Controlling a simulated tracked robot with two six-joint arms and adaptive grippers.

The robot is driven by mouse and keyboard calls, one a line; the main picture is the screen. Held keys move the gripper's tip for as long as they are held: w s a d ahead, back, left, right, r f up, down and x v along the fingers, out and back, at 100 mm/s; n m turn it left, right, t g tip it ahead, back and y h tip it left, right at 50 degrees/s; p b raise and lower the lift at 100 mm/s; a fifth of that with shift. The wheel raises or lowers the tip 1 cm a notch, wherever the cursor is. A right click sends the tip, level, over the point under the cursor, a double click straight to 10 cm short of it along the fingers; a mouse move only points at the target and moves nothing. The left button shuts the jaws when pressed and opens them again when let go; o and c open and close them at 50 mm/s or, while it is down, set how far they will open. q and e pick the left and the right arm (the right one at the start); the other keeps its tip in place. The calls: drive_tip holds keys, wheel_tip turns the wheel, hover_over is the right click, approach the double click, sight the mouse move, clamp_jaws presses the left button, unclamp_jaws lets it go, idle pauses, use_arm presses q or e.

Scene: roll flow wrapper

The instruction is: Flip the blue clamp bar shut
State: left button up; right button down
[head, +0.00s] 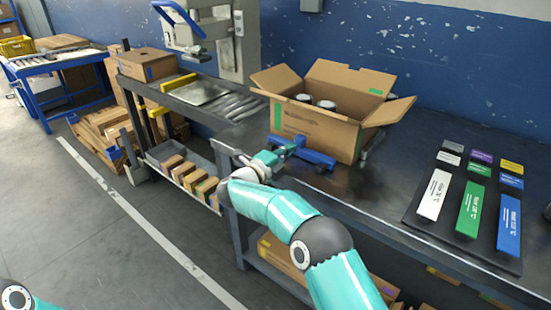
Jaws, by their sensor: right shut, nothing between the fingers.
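A raised, slanted blue bar (181,17) shows on the grey machine at the top, cut off by the picture's edge; it may be the clamp bar. A second blue piece (313,157) with dark ends lies low at the bench's front edge, before the open carton. I cannot tell for sure which is the clamp bar. My right gripper (276,155) is shut and empty beside this lower blue piece; touching or apart is unclear. It is well below and right of the raised bar. My left gripper is out of view; only part of my left arm shows at bottom left.
An open carton (315,131) with jars stands on the dark bench (385,170), just behind my right gripper. A dark board (424,217) with coloured labels lies at right. A grey column (239,42) rises at the back. Small boxes fill a trough (198,163) below.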

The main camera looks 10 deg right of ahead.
sight(297, 142)
drive_tip(key=shift+x, duration=0.9)
drive_tip(key=x, duration=0.3)
drive_tip(key=shift+w+d+f, duration=0.1)
drive_tip(key=shift+d, duration=0.35)
drive_tip(key=shift+w+r, duration=0.15)
drive_tip(key=shift+r, duration=0.1)
drive_tip(key=shift+a, duration=0.15)
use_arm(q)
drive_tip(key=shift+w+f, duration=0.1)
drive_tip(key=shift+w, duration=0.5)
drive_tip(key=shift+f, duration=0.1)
